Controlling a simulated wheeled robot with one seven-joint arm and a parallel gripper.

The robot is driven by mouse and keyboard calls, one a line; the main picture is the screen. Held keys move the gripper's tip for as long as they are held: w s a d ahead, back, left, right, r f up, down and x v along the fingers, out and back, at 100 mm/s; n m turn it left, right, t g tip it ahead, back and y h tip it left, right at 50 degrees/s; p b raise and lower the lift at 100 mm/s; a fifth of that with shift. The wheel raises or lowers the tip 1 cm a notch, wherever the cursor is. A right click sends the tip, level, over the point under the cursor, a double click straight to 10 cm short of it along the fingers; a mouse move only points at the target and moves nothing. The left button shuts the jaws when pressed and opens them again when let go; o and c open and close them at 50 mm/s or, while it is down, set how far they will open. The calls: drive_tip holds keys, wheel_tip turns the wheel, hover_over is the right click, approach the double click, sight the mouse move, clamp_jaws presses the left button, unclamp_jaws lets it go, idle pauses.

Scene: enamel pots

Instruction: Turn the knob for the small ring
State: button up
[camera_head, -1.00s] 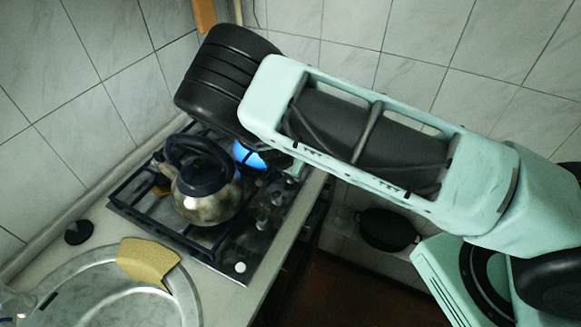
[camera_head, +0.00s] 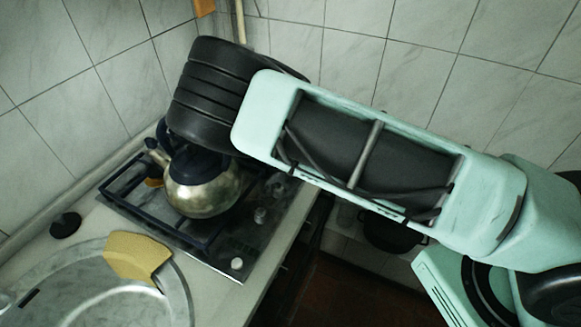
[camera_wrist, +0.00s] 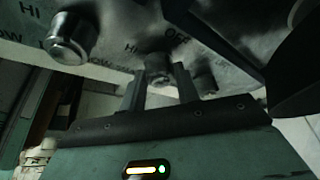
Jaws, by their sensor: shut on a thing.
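Another knob (camera_wrist: 70,38) stands to the left, and one (camera_wrist: 205,80) to the right, partly behind a finger. My arm hides the gripper and the held knob in the head view. I cannot tell which burner is the small ring.
A metal kettle (camera_head: 203,190) with a dark lid stands on the black grate (camera_head: 125,188), close under my wrist. A sink (camera_head: 85,290) with a yellow cloth (camera_head: 136,257) lies at front left. A tiled wall (camera_head: 400,60) is behind.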

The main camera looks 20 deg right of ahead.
drive_tip(key=shift+a, duration=0.1)
idle(0.3)
drive_tip(key=o, duration=1)
drive_tip(key=b+v, duration=0.4)
drive_tip(key=v, duration=1.3)
drive_tip(key=shift+r, duration=0.25)
